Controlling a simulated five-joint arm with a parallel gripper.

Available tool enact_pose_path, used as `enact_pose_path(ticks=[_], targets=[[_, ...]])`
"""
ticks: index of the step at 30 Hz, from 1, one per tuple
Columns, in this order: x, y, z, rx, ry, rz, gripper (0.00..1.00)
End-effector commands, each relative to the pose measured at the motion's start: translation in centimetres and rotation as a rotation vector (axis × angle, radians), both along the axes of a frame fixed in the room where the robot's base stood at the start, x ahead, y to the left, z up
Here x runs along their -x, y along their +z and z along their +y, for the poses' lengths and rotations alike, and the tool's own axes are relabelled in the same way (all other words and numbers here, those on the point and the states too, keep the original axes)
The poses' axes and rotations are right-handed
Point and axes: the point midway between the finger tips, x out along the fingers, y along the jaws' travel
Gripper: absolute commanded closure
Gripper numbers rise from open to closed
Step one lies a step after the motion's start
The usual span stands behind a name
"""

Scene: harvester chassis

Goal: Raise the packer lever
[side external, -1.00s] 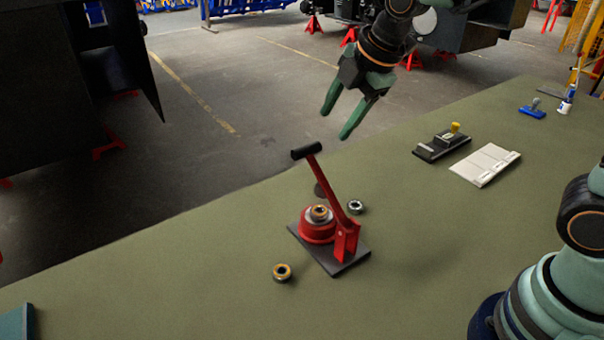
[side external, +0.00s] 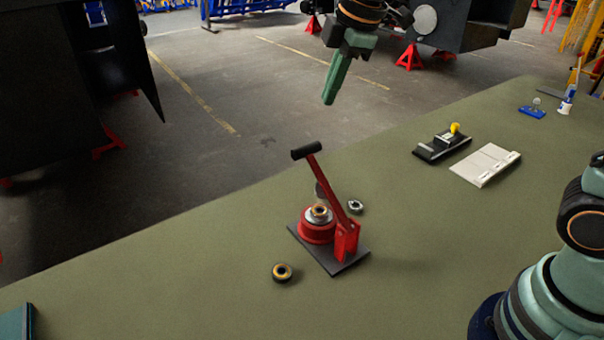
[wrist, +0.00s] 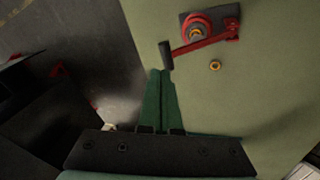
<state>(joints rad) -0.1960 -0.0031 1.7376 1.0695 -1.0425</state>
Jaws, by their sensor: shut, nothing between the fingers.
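The bearing packer stands on the green bench, with a red body (side external: 316,231) on a dark base plate (side external: 345,263). Its red lever (side external: 331,183) slants up from the pivot bracket to a black crossbar handle (side external: 306,151). A ring-shaped bearing (side external: 319,211) sits on top of the red body. My gripper (side external: 329,103) is shut and empty, pointing down, above and behind the handle and apart from it. In the wrist view the shut fingertips (wrist: 161,72) appear just below the black handle (wrist: 166,54), with the red lever (wrist: 200,45) running right from it.
One loose bearing (side external: 282,272) lies in front of the packer and another (side external: 356,207) behind it. A black tool with a yellow knob (side external: 442,145), a white tray (side external: 485,165) and a blue-based item (side external: 532,112) lie farther right. The bench front is mostly clear.

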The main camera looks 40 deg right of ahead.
Motion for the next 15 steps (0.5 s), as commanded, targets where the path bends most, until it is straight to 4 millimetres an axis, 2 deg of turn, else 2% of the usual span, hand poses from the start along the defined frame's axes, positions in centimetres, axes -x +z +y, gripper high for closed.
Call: enact_pose_path(ticks=[1, 6, 12, 15], targets=[[-1.3, -0.2, 0.2, -0.022, -0.092, 0.042, 1.00], [-4.6, -0.9, 0.5, -0.082, -0.428, 0.166, 1.00], [-7.6, -2.7, 0.8, -0.112, -0.827, 0.288, 1.00], [-8.5, -3.8, 0.8, -0.111, -0.996, 0.330, 1.00]])
